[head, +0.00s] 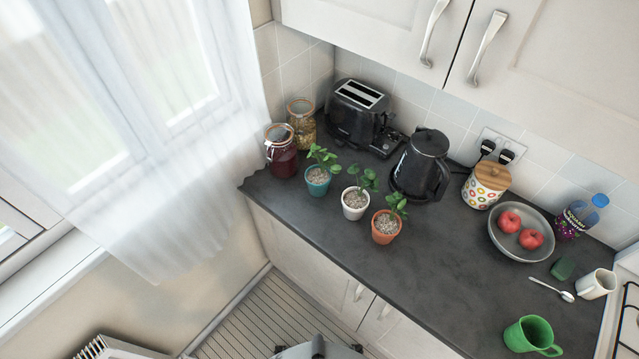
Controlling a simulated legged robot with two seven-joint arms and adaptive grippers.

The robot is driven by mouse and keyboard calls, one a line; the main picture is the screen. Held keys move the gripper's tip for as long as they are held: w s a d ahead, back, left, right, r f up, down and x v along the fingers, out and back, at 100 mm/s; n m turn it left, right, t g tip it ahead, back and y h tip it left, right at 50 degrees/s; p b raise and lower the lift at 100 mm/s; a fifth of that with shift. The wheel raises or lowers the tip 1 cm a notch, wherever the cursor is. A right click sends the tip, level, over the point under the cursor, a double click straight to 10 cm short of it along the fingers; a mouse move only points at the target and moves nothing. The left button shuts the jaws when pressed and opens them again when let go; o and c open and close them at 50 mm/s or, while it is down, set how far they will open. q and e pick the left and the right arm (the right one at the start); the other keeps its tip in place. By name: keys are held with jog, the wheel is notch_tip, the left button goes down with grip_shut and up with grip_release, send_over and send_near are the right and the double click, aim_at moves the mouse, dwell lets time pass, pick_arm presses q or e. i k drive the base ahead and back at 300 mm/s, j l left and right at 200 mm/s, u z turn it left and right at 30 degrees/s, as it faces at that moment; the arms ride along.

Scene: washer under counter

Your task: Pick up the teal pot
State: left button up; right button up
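The teal pot (317,182) holds a small green plant in pale gravel. It stands upright on the dark countertop (420,270) near its left end, in the head view. A white pot (354,205) and a terracotta pot (384,232), each with a plant, stand to its right in a slanting row. The teal pot stands apart from the white pot. Neither of my grippers shows in the head view. Only a grey part at the bottom edge, probably mine, is visible.
Behind the teal pot are a jar of red contents (282,158), a jar of yellow contents (302,125) and a black toaster (357,112). A black kettle (420,166) stands to the right. A sheer curtain (165,180) hangs left. The counter's front strip is clear.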

aim_at(318, 177)
jog(key=j+z, duration=0.85)
jog(key=k+j+z, duration=0.1)
jog(key=j+z, duration=0.3)
